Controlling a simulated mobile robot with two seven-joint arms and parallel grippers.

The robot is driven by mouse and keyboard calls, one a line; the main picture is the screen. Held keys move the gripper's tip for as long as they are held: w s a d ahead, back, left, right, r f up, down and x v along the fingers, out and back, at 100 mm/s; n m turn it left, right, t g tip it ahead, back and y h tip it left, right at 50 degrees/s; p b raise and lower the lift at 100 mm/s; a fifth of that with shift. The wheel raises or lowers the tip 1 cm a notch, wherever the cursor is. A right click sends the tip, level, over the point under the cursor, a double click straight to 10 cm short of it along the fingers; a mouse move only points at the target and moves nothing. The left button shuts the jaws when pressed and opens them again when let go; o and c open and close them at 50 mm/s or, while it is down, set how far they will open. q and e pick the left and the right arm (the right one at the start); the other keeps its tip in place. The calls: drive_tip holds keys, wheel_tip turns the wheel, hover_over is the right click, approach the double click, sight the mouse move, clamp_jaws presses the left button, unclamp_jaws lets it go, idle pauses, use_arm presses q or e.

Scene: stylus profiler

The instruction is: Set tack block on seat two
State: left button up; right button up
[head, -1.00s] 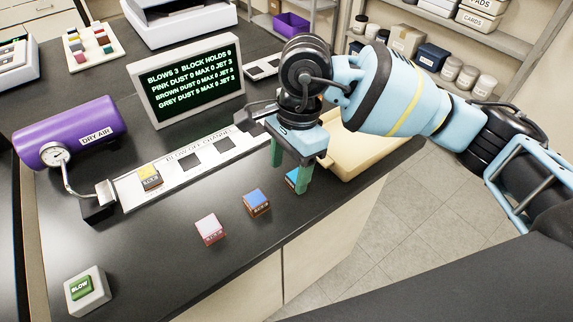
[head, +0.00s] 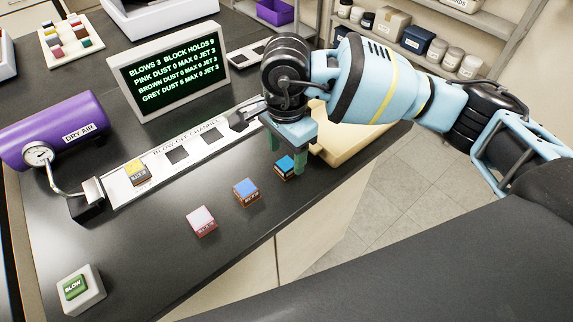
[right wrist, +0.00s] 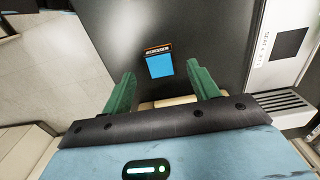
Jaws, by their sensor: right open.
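The blow-off channel (head: 158,178) is a white strip with square dark seats; two bare ones show, a nearer seat (head: 177,156) and a farther seat (head: 208,143). I cannot read which is the tack block. My right gripper (head: 286,162) is open, fingers down, close by the dark block. In the right wrist view this block (right wrist: 159,66) shows between and beyond the fingertips, not gripped.
A purple dry-air tank (head: 55,130) feeds a nozzle at the channel's left end. A screen (head: 170,75) stands behind the channel. A green blow button (head: 76,286) is at front left. A cream tray (head: 350,142) lies right of my gripper, near the bench edge.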

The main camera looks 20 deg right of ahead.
sight(286, 164)
drive_tip(key=shift+f, duration=1.55)
drive_tip(key=c, duration=1.1)
drive_tip(key=shift+o, duration=0.2)
drive_tip(key=shift+r, duration=0.5)
drive_tip(key=shift+s+a+r, duration=0.1)
drive_tip(key=shift+s+r, duration=0.15)
drive_tip(key=shift+r, duration=0.4)
drive_tip(key=shift+s+a+r, duration=0.1)
drive_tip(key=shift+s+r, duration=0.15)
drive_tip(key=shift+r, duration=0.35)
drive_tip(key=s+a+r+b, duration=0.1)
drive_tip(key=s+a, duration=0.2)
drive_tip(key=s, duration=1.1)
drive_tip(key=shift+s+r, duration=0.25)
drive_tip(key=shift+s, duration=0.05)
drive_tip(key=shift+a, duration=0.1)
